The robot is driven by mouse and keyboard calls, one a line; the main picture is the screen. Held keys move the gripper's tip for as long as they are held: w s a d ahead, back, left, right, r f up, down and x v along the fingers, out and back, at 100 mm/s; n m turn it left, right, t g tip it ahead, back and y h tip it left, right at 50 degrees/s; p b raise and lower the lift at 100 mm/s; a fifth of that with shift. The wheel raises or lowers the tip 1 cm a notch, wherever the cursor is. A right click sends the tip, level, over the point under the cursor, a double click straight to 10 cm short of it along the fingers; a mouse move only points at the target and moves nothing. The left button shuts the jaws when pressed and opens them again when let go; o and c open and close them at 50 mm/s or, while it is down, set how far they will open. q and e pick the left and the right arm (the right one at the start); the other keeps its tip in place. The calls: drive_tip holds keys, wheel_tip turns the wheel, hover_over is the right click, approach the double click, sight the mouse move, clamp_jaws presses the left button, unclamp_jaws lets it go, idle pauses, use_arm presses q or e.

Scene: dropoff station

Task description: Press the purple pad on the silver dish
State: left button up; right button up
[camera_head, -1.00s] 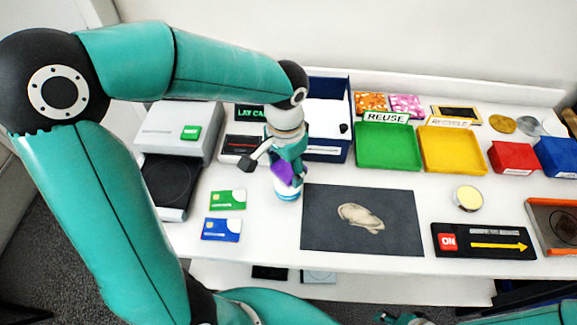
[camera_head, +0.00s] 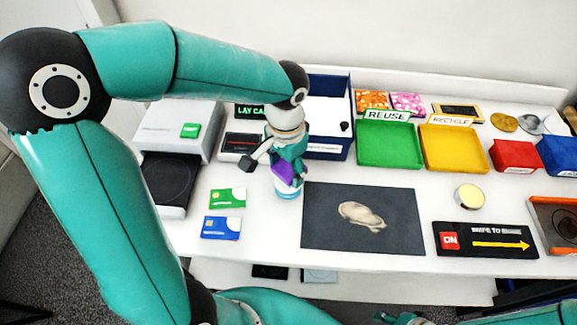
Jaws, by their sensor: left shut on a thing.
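The purple pad (camera_head: 283,172) is at my left gripper (camera_head: 284,177), over the white table left of the dark mat. The gripper is shut on it, but the finger contact is partly hidden. A white-and-blue round thing (camera_head: 288,193) shows just below; I cannot tell whether they touch. A silver round dish (camera_head: 529,124) lies at the back right, beside a gold disc (camera_head: 503,122), well away from the gripper. My right gripper cannot be made out; only parts of my body show along the bottom edge.
A dark mat (camera_head: 320,232) carries a beige lump. Green (camera_head: 388,152) and yellow (camera_head: 452,155) trays stand behind it, with red (camera_head: 515,156) and blue (camera_head: 560,155) boxes to the right. A round tin (camera_head: 469,196) and a black swipe panel (camera_head: 485,240) are at the front right.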

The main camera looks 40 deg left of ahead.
sight(286, 169)
use_arm(q)
drive_tip(key=shift+r+p, duration=2.85)
drive_tip(key=shift+r, duration=0.7)
drive_tip(key=shift+f, duration=0.1)
